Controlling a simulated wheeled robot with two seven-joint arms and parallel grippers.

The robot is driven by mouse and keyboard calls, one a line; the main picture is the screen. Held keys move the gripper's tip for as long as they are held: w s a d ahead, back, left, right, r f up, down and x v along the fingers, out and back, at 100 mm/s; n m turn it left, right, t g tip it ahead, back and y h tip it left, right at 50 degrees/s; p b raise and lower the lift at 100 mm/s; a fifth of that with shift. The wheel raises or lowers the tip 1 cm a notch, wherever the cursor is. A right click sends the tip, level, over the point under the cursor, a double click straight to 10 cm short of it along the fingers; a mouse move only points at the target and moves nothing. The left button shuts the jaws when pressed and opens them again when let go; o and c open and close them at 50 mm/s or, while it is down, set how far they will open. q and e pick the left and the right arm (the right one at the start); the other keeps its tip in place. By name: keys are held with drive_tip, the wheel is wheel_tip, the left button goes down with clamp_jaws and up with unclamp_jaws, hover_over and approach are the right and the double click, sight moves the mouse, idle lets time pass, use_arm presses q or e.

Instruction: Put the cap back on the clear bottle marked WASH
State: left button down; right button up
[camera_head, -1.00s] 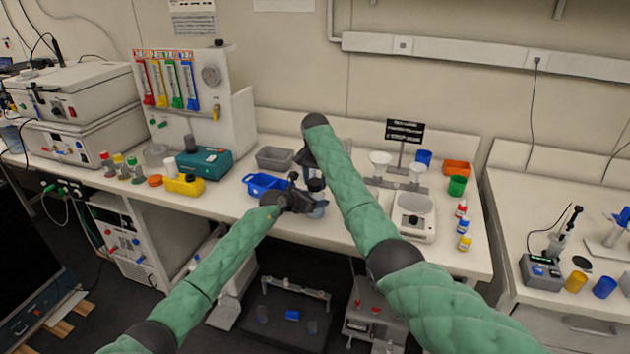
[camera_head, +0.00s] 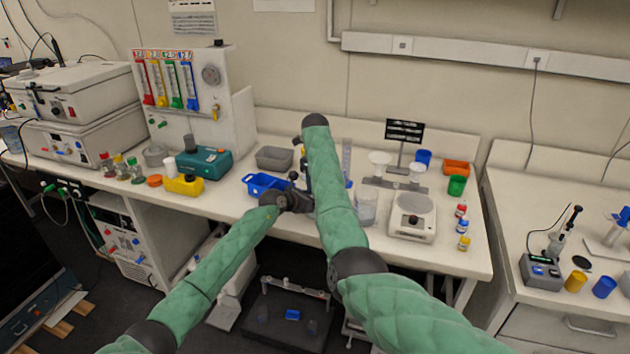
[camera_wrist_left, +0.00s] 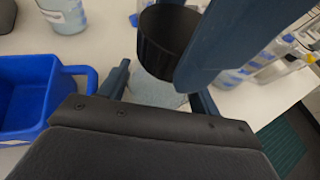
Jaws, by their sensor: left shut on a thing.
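My left gripper (camera_head: 303,202) is shut around a clear bottle, mostly hidden in the head view. The clear bottle (camera_wrist_left: 155,90) shows between its fingers in the left wrist view. I cannot read a WASH mark. A black ribbed cap (camera_wrist_left: 166,42) is directly above the bottle's clear body. I cannot tell whether it is seated or apart. A large dark-blue finger, apparently of my right gripper (camera_wrist_left: 235,40), stands beside the cap and covers its right side. In the head view my right arm hides that gripper, so its grip on the cap is unclear.
A blue tray (camera_head: 263,185) and a grey tray (camera_head: 274,158) lie left of the grippers. A clear beaker (camera_head: 366,208) and a balance (camera_head: 412,217) stand to the right. Another clear container (camera_wrist_left: 63,15) stands beyond the blue tray in the wrist view. The bench's front edge is close.

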drive_tip(key=m, duration=0.7)
drive_tip(key=shift+w+r, duration=0.1)
drive_tip(key=shift+r, duration=0.05)
drive_tip(key=o, duration=0.9)
drive_tip(key=shift+o, duration=0.2)
drive_tip(key=shift+r, duration=2.15)
drive_tip(key=shift+c, duration=0.4)
